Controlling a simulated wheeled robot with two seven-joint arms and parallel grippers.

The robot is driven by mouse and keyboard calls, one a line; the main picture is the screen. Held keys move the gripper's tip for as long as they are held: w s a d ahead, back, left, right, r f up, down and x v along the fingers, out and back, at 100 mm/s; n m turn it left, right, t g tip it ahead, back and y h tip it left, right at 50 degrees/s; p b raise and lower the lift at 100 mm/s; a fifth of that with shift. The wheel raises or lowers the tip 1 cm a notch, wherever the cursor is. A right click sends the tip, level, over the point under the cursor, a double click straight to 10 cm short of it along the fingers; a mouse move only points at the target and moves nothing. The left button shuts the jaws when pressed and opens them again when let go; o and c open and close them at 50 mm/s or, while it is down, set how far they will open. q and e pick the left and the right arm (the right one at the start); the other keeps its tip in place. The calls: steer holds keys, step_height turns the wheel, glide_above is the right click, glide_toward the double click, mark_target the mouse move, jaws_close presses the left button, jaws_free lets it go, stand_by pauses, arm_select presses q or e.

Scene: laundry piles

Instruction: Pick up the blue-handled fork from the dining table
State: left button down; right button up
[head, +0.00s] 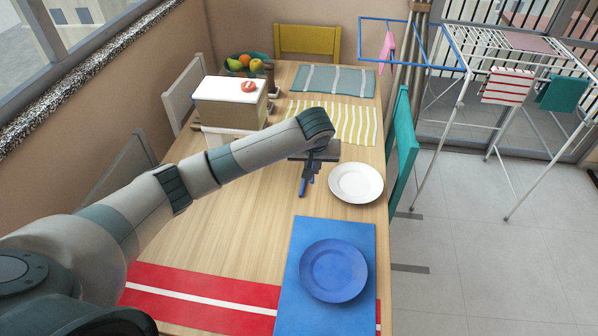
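My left arm reaches in from the left over the wooden dining table (225,225). My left gripper (306,182) points down at the table, left of a white plate (356,183). Small blue parts show at its fingertips. I cannot tell whether these are the fingers or the fork's blue handle. No fork stands out clearly anywhere else on the table. Whether the gripper is open or shut is too small to tell. My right gripper is not in view.
A blue plate (333,270) lies on a blue placemat (300,315), overlapping a red striped mat (200,297). A box (230,103), fruit bowl (246,66) and striped mats stand farther back. Chairs line the table; a drying rack (470,70) stands right.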

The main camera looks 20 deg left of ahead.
arm_select(q)
steer(key=shift+d+r, duration=0.35)
steer(key=shift+d, duration=0.25)
